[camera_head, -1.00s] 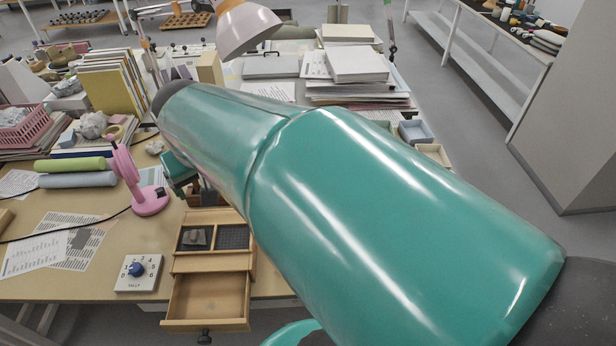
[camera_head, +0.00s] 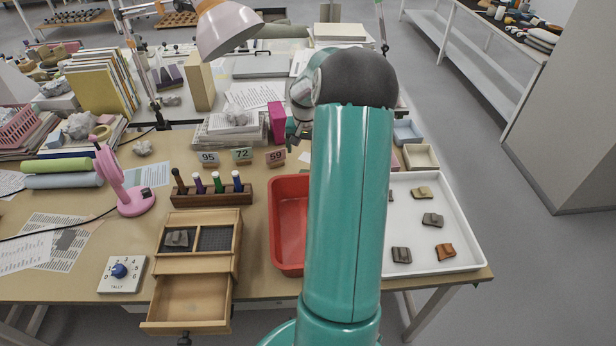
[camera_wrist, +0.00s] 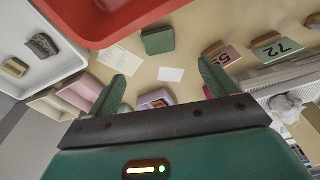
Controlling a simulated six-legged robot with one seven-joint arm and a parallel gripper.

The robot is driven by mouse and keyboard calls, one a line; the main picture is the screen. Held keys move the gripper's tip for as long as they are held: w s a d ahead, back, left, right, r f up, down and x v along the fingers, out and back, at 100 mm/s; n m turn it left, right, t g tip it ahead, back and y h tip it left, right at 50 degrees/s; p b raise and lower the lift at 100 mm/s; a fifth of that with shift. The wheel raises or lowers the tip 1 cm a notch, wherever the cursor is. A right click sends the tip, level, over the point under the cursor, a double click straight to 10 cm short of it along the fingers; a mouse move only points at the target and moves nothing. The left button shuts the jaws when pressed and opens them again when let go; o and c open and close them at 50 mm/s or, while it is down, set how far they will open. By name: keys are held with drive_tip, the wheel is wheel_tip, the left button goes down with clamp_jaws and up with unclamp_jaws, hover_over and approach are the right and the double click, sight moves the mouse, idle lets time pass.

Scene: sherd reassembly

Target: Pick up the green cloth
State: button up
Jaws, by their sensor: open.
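A small green block-like piece (camera_wrist: 158,39) lies on the tan table in the wrist view, beside the red tray; it may be the folded green cloth, but I cannot tell for sure. My gripper (camera_wrist: 162,70) is open and empty, with its two green fingers pointing toward the table and the green piece beyond the fingertips, apart from them. In the head view my gripper (camera_head: 299,132) shows small beside the magenta box, partly behind my arm, and my arm hides the table around the green piece. A green roll (camera_head: 64,165) lies at the left of the table.
The red tray (camera_head: 288,182) stands beside my arm, with a white tray (camera_head: 455,210) holding several sherds to its right. Number cards (camera_head: 242,156), a magenta box (camera_head: 277,122) and a rack of tools (camera_head: 212,195) stand nearby. An open drawer (camera_head: 187,300) juts out in front.

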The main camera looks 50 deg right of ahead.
sight(308, 173)
drive_tip(key=f, duration=0.4)
drive_tip(key=d+f, duration=0.1)
drive_tip(key=f, duration=0.4)
drive_tip(key=w+d+f, duration=0.1)
drive_tip(key=f, duration=0.3)
drive_tip(key=shift+f, duration=0.15)
drive_tip(key=shift+s, duration=0.1)
drive_tip(key=c, duration=1.1)
drive_tip(key=shift+o, duration=0.2)
wheel_tip(308, 173, up, 10)
